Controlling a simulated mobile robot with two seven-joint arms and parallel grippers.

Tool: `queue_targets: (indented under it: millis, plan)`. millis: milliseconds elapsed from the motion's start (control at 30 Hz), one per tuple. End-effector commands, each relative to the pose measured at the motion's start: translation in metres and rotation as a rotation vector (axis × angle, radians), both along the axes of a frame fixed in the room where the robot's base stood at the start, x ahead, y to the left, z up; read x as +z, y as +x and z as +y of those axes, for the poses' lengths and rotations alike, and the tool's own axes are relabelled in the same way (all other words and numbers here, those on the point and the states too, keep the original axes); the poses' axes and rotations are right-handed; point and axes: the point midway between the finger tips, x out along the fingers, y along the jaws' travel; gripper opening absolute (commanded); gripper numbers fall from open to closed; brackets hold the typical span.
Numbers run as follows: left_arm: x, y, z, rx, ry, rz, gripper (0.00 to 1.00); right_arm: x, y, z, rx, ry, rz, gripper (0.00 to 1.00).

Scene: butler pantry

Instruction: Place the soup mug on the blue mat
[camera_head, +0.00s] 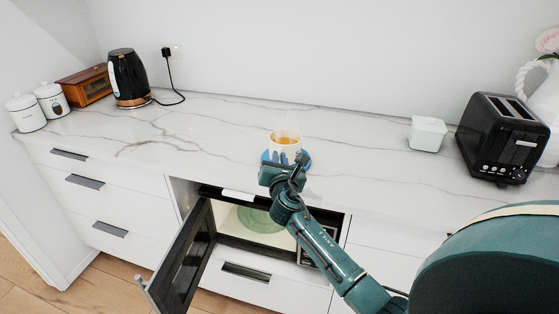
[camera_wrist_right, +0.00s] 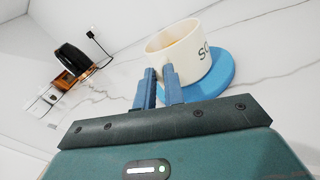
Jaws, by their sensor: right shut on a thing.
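The soup mug (camera_head: 285,138) is cream-white with orange-brown soup in it. It stands upright at the blue mat (camera_head: 307,162), a round disc on the marble counter. In the right wrist view the mug (camera_wrist_right: 196,50), with dark lettering, is over the mat (camera_wrist_right: 222,80); its base seems to rest there, but a small gap cannot be ruled out. My right gripper (camera_head: 285,160) is at the near side of the mug. In the wrist view its blue fingers (camera_wrist_right: 158,76) are shut on the mug at its handle side, the handle mostly hidden. My left gripper is out of view.
Below the counter, a microwave door (camera_head: 186,262) hangs open, with a green plate (camera_head: 258,220) inside. A black kettle (camera_head: 127,78) and canisters stand left. The counter around the mat is clear.

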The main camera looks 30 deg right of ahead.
Motion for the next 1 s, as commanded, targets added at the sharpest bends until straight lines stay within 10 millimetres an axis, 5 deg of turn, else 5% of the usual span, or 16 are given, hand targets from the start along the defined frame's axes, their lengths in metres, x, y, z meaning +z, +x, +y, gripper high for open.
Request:
queue_targets:
  millis: [100, 133, 367, 700, 1000]
  plan:
    - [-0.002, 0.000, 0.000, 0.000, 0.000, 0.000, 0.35, 0.001, 0.000, 0.000, 0.000, -0.003, -0.004, 0.00]
    - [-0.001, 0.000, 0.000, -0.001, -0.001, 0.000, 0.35, -0.001, 0.000, 0.000, 0.000, 0.000, 0.000, 0.13]
    - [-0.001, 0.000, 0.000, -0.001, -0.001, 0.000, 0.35, -0.001, 0.000, 0.000, -0.001, 0.000, 0.000, 0.32]
    - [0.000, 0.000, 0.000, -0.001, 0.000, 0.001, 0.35, 0.000, -0.004, 0.002, -0.001, -0.001, 0.001, 0.33]
    - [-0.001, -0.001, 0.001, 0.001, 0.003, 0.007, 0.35, 0.001, -0.054, 0.029, 0.002, 0.001, 0.002, 0.33]
